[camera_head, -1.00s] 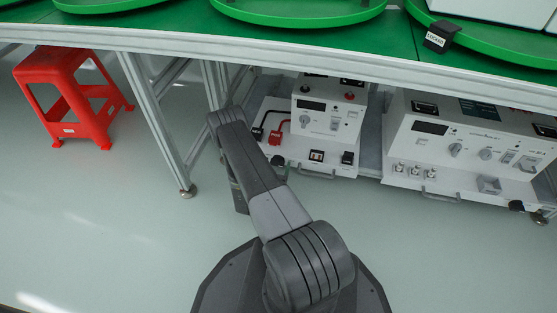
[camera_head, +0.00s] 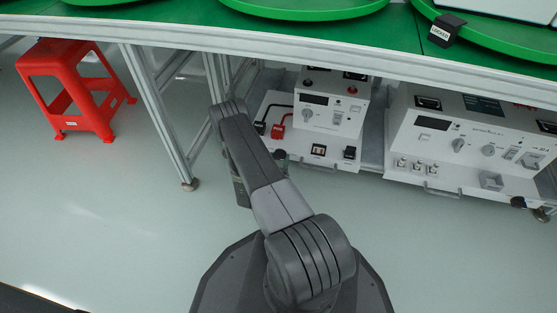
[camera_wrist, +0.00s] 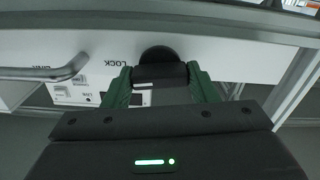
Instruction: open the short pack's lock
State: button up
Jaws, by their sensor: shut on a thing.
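The short pack (camera_head: 330,119) is the smaller white unit on the left under the table, with a display, a knob and sockets. Its tray has a metal handle, which also shows at the left in the wrist view (camera_wrist: 62,71). In that view, the black lock knob (camera_wrist: 161,56) sits on a white panel beside the upside-down word LOCK. My gripper (camera_wrist: 161,88) has its green fingers on either side of the knob and is shut on it. In the head view my arm hides the fingers. I cannot tell which way the lock is turned.
A wider white pack (camera_head: 470,140) stands to the right. A red stool (camera_head: 72,88) is at the left, beyond a table leg (camera_head: 158,115). Green turntables (camera_head: 300,10) are on the table above, one bearing a black LOCKED tag (camera_head: 446,31). The front floor is clear.

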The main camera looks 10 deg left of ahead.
jog(key=n, duration=1.2)
jog(key=shift+n, duration=2.1)
jog(key=o, duration=1)
